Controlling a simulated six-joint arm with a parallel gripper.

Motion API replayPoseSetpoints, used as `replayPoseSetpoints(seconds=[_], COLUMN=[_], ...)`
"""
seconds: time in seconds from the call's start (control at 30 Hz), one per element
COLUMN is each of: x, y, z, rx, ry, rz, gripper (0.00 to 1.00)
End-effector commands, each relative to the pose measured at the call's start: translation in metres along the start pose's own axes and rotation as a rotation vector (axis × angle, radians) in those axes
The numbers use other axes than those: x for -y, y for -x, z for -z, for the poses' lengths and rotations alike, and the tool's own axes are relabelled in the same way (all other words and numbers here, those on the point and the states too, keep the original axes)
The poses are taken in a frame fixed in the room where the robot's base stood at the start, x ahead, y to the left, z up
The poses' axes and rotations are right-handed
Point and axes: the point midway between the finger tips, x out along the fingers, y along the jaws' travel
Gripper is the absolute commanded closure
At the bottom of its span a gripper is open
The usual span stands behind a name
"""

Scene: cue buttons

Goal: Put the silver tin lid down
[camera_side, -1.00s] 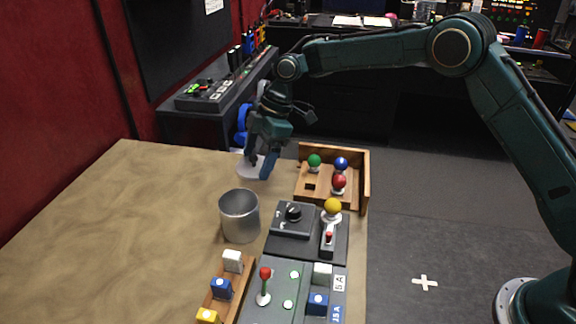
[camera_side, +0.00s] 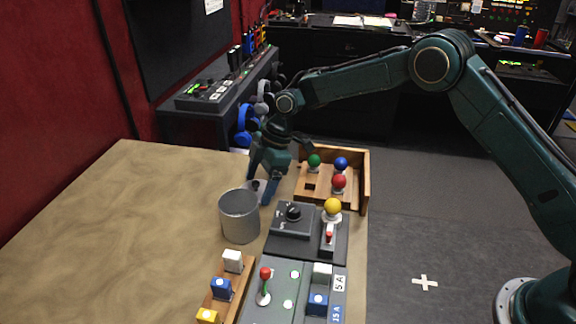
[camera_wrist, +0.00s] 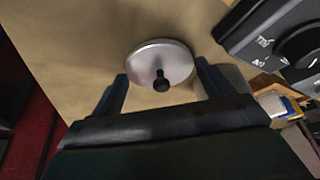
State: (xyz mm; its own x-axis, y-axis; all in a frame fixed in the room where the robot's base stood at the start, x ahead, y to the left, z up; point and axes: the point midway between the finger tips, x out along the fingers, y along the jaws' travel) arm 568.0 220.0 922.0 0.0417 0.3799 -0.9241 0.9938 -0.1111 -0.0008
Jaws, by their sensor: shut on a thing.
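The silver tin lid (camera_wrist: 150,62) is a round metal disc with a black knob. My gripper (camera_wrist: 160,85) is shut on it, with one finger at each side of its rim. In the side view the lid (camera_side: 260,186) shows partly, between the fingers of my gripper (camera_side: 261,183) and just behind the open silver tin (camera_side: 240,217). The tin stands upright on the table. The lid is low over the table, and I cannot tell whether it touches the top.
The tan table (camera_side: 120,225) is clear left of the tin. A wooden tray (camera_side: 364,180) with coloured balls stands right of my gripper. A grey control box (camera_side: 290,222) with a dial is right of the tin. A wooden rack (camera_side: 240,276) with coloured blocks is in front.

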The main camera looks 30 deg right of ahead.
Motion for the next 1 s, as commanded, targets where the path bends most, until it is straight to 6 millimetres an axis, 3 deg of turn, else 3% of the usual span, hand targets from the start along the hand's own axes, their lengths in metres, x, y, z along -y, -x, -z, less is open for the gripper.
replayPoseSetpoints(seconds=[0.5, 0.53, 0.63, 1.0], x=[-0.0002, -0.0002, -0.0002, -0.0004], y=[-0.0078, -0.0081, -0.0078, -0.0042], z=[-0.0033, -0.0034, -0.0033, -0.0018], rx=[0.0, 0.0, 0.0, 0.0], ry=[0.0, 0.0, 0.0, 0.001], rz=[-0.001, -0.001, -0.001, -0.002], gripper=[0.43, 0.19, 0.0, 0.0])
